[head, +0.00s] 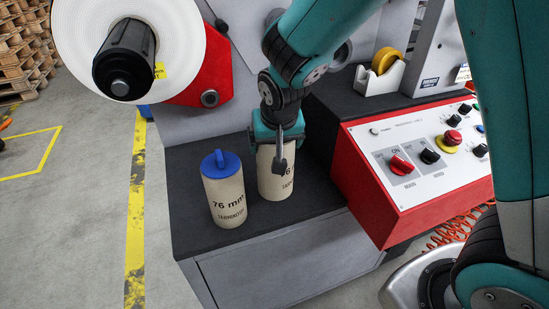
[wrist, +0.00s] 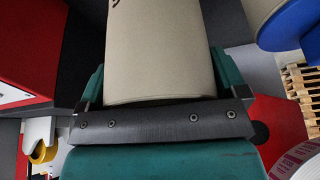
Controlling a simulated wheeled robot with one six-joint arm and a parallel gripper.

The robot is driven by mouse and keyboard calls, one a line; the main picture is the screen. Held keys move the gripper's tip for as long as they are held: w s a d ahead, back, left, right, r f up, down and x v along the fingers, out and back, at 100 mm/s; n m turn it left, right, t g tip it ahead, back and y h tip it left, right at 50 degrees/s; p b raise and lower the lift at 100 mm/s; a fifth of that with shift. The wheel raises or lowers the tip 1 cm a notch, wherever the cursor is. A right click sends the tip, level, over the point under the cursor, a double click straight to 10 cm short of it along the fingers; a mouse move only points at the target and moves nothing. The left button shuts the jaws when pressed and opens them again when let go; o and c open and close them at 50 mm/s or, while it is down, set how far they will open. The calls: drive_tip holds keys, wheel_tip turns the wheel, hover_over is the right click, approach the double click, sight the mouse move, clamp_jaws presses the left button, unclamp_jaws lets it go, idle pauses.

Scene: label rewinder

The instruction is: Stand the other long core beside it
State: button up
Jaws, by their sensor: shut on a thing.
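A tan long core (head: 275,178) with dark print stands upright in the head view, on or just above the dark top of the cabinet; its exact contact at the base is hard to tell. My gripper (head: 277,137) is shut on its upper end from above. In the wrist view the held core (wrist: 158,50) fills the space between the green fingers. The other long core (head: 226,202), marked "76 mm" and fitted with a blue plug (head: 220,164), stands upright to its left, with a small gap between them. It also shows at the top right of the wrist view (wrist: 268,16).
The dark cabinet top (head: 190,228) has bare room at its left and front. A red control panel (head: 365,205) with knobs borders it on the right. A large white roll (head: 174,45) on a black spindle hangs at upper left. A tape dispenser (head: 379,78) stands behind.

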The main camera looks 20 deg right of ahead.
drive_tip(key=shift+f, duration=2.3)
drive_tip(key=shift+f+b, duration=0.25)
drive_tip(key=shift+b, duration=0.1)
drive_tip(key=o, duration=1)
drive_tip(key=d+p+v, duration=0.1)
drive_tip(key=v, duration=1.2)
drive_tip(key=s+a+r+n+g+y, duration=0.1)
drive_tip(key=s+r+n, duration=0.1)
drive_tip(key=s, duration=0.4)
drive_tip(key=s+a+r+n+g+y, duration=0.1)
drive_tip(key=s+a+n+g+y, duration=0.1)
drive_tip(key=s+n, duration=0.2)
drive_tip(key=s+a+r+n+g+y, duration=0.1)
drive_tip(key=s+r+n, duration=0.1)
drive_tip(key=s, duration=0.7)
drive_tip(key=shift+s+a+r+n+y, duration=0.15)
drive_tip(key=shift+s+r+n+y, duration=0.1)
drive_tip(key=shift+r+n+y, duration=0.2)
